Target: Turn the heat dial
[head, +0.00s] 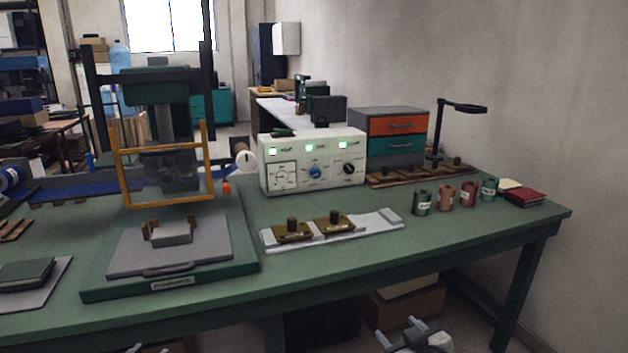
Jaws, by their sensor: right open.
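A white control box (312,160) stands on the green bench near the back. Its front has green lit indicators, a square gauge at left, a blue knob (315,172) in the middle and a black knob (348,169) at right. The lettering is too small to tell which knob is the heat dial. My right gripper (411,334) is open and empty, low in front of the bench's front edge, far from the box. Only small grey tips of what seems my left gripper (146,349) show at the bottom edge; its jaws cannot be judged.
A press (165,262) with a yellow guard frame stands left of the box. A pale tray (375,229) with two brown knobbed blocks lies in front of the box. Bare bench lies along the front right.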

